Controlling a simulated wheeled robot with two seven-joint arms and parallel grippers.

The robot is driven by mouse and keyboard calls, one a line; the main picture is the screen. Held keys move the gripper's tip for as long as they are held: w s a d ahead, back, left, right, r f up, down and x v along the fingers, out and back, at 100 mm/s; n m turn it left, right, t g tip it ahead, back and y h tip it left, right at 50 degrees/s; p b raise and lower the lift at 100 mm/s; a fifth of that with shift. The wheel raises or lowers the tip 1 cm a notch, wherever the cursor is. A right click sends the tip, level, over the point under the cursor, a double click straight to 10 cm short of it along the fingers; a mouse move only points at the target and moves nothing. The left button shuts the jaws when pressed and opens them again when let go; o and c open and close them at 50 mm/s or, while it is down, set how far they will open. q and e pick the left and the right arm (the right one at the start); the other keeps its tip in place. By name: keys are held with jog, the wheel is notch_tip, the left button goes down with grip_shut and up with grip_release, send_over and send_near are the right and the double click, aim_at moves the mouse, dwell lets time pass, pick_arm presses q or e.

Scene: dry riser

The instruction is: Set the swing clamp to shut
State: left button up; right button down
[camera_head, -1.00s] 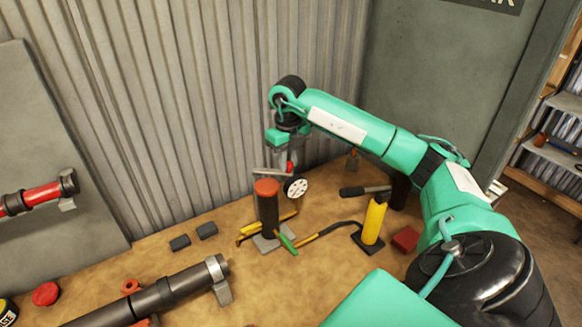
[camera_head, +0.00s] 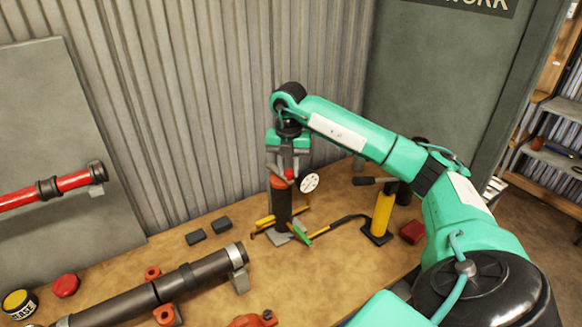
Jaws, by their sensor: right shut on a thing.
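My right gripper (camera_head: 287,175) points down at the top of a dark upright cylinder (camera_head: 282,208) with a red-orange cap. It is shut on a small red part at the cap, and its fingers hide much of it. A white round gauge (camera_head: 309,182) sits just right of the fingers. I cannot tell for sure which piece is the swing clamp; it may be part of this upright assembly. The cylinder stands on a grey base plate among yellow bars and a green handle (camera_head: 299,235). My left gripper is not in view.
A dark pipe (camera_head: 200,272) lies front left, near red fittings. Two small dark blocks (camera_head: 196,237) lie left of the cylinder. A corrugated wall closes the back.

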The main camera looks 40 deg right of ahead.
jog(key=shift+w+a+r+m, duration=0.1)
jog(key=shift+a+m, duration=0.2)
jog(key=shift+m, duration=0.1)
jog(key=c, duration=1.2)
grip_release()
jog(key=shift+a, duration=0.1)
jog(key=shift+o, duration=0.2)
notch_tip(320, 180, up, 6)
jog(key=shift+b, duration=0.8)
notch_tip(320, 180, up, 8)
jog(key=p, duration=0.1)
jog(key=shift+f, duration=0.2)
